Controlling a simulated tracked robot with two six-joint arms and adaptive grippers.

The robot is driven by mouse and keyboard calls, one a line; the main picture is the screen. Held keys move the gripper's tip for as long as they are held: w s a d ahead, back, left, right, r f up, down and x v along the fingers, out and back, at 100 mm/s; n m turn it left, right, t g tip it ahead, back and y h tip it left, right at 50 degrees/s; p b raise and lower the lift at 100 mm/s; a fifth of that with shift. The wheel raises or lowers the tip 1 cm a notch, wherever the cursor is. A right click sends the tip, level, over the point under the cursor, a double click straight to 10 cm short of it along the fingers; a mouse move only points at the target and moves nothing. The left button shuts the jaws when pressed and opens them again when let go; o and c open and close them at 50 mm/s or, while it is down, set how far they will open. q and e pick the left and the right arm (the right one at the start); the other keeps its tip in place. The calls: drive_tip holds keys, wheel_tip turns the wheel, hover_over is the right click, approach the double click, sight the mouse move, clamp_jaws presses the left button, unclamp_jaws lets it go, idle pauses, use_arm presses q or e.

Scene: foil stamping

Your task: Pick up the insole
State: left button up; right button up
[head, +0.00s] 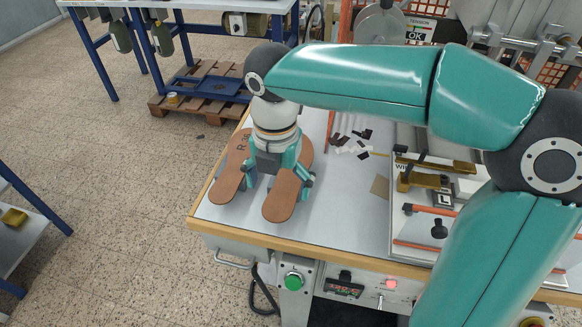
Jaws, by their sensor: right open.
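Two brown insoles lie side by side on the light grey worktop (330,225) near its left end. The left insole (227,184) has dark lettering on it. The right insole (281,204) shows its near end, and part of it is hidden by my gripper. My right gripper (279,181) points down over the insoles with its fingers spread. One finger is over the gap between the insoles and the other is by the right insole's right edge. I cannot tell whether the fingers touch it. My left gripper is out of view.
A stamping machine with a fixture (438,182) marked L stands on the right of the worktop. Small black and white scraps (350,144) lie behind the gripper. A green button (294,281) is on the front panel. The worktop between insoles and fixture is mostly clear.

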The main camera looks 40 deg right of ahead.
sight(278, 205)
drive_tip(key=shift+a+f, duration=0.1)
drive_tip(key=shift+f, duration=2)
drive_tip(key=shift+f, duration=0.25)
drive_tip(key=c, duration=1.2)
